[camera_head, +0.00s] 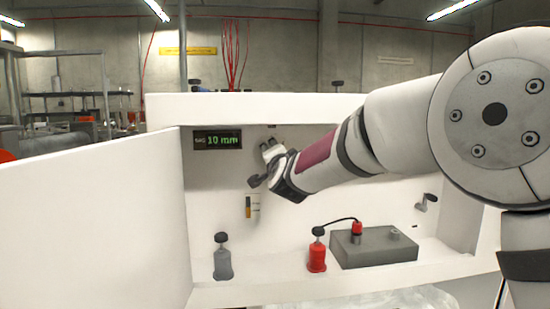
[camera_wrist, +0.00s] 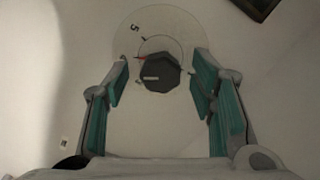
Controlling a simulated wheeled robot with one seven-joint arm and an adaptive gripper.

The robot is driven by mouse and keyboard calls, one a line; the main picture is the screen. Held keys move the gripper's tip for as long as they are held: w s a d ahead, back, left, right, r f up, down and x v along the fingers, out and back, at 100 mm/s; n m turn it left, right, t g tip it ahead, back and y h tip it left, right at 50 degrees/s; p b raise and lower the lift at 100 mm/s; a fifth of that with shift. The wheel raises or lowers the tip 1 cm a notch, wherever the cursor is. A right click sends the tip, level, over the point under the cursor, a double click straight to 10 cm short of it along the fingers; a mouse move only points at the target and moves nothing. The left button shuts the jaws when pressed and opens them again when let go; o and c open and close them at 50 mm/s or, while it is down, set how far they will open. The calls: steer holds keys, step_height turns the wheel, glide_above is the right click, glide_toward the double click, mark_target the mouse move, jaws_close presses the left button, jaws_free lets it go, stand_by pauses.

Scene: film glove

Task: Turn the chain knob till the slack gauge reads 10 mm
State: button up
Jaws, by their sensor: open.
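The slack gauge (camera_head: 217,140) is a dark display on the white back wall, lit green, and it reads 10 mm. The chain knob (camera_wrist: 158,74) is a dark, many-sided knob with a pale line, on a round pale dial in the wrist view. A small red mark shows at the knob's upper left. My gripper (camera_head: 262,166) is at the wall, right of and below the gauge. It is open in the wrist view (camera_wrist: 160,88), with one teal-padded finger on each side of the knob and gaps on both sides. In the head view my gripper hides the knob.
On the ledge below stand a grey bottle-like object (camera_head: 222,262), a red one (camera_head: 317,255) and a grey box (camera_head: 375,249) with a red cap. A small orange-and-black item (camera_head: 248,207) is on the wall below my gripper. A white panel (camera_head: 90,225) stands at left.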

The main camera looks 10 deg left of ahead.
steer(key=v, duration=1.2)
steer(key=shift+s, duration=0.1)
steer(key=s+d+f+n+g+h, duration=0.25)
steer(key=s+d+f+g, duration=0.5)
steer(key=s, duration=0.75)
steer(key=s+d+f+n+g+h, duration=0.1)
steer(key=s+d+f+n+g, duration=0.3)
steer(key=s+d, duration=0.9)
steer(key=s+d+f+n+g+h, duration=0.2)
steer(key=s+d+f+g, duration=0.45)
steer(key=s, duration=1.15)
step_height(320, 180, up, 33)
steer(key=s+t+p, duration=0.1)
steer(key=t+p, duration=0.3)
steer(key=p, duration=2.7)
steer(key=shift+d+t+p, duration=0.2)
steer(key=shift+t+p, duration=0.2)
steer(key=shift+r+y, duration=0.1)
steer(key=shift+y, duration=0.15)
